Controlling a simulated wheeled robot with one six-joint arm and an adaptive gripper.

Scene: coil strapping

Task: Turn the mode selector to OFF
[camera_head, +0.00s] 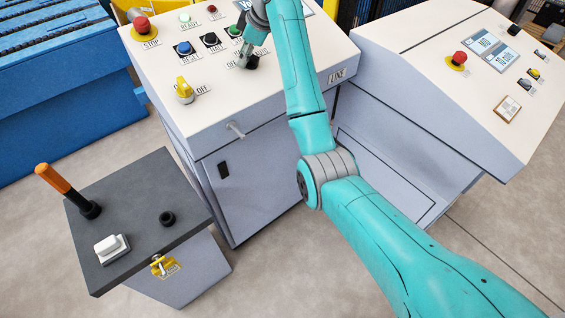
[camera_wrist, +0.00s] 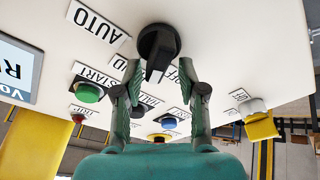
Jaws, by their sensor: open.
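The mode selector is a black round knob with a raised grip bar (camera_wrist: 157,48) on the pale sloping panel. In the wrist view its bar points down the picture, and the labels AUTO, a partly hidden one ending in ND, and OFF lie around it. My gripper (camera_wrist: 161,84) is open, with one finger on each side of the bar's lower end. I cannot tell whether either finger touches it. In the head view my gripper (camera_head: 247,50) is above the knob (camera_head: 253,63), and my arm hides part of the panel there.
A green button (camera_wrist: 88,93), a blue button (camera_wrist: 169,123) and a yellow switch (camera_wrist: 260,124) are near my fingers. A red stop button (camera_head: 142,26) is at the panel's far left. A second console (camera_head: 440,60) stands right, and a lever pedestal (camera_head: 135,215) stands front left.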

